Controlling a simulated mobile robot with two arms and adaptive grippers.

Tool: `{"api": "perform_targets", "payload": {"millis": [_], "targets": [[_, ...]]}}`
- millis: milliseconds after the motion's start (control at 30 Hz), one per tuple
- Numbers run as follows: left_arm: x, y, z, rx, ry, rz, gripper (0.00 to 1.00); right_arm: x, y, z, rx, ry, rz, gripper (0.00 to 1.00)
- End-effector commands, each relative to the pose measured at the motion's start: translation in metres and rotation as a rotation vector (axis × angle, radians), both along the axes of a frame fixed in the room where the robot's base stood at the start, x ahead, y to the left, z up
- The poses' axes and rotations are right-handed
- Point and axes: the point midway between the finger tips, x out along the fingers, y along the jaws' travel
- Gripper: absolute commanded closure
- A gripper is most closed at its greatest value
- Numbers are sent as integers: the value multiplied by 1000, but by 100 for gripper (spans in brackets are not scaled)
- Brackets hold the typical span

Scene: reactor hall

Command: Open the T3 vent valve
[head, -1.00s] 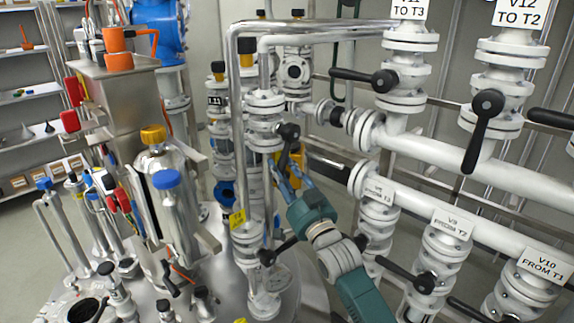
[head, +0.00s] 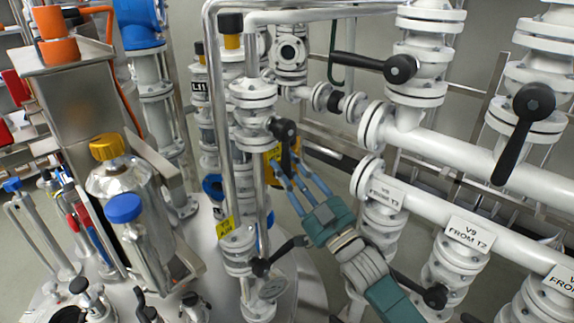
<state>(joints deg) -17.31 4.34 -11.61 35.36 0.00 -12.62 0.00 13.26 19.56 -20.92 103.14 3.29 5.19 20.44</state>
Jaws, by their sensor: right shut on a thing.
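A white flanged valve (head: 256,120) stands on the vertical pipe in the middle of the head view. Its black lever handle (head: 286,150) points down from a round black hub. My right gripper (head: 285,172), with blue-grey fingers and a teal body, reaches up from the lower right and is shut on the lower part of this lever. The fingers partly hide the lever's end. I cannot read a T3 vent label on this valve. My left gripper is not in view.
A second valve with a black lever (head: 277,256) sits lower on the same pipe, close to my right gripper's body. White manifold pipes (head: 470,165) with black-levered valves fill the right. A metal vessel with a yellow cap (head: 106,147) stands left.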

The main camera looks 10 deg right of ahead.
Motion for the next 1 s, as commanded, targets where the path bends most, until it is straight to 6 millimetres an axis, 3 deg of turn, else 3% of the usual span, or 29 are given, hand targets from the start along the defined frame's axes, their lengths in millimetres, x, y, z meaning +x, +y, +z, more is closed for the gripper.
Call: {"api": "perform_targets", "payload": {"millis": [200, 233, 333, 733, 1000], "targets": [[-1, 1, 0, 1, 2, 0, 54, 1, -2, 1, -7, -3, -5, 100], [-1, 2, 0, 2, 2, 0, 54, 1, -2, 1, -7, -3, -5, 72], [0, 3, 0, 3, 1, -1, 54, 1, -1, 1, -5, -4, -5, 54], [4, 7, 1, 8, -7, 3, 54, -6, -4, -3, -1, -2, -2, 54], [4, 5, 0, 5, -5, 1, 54, -49, -26, -25, -3, 3, -2, 54]]}}
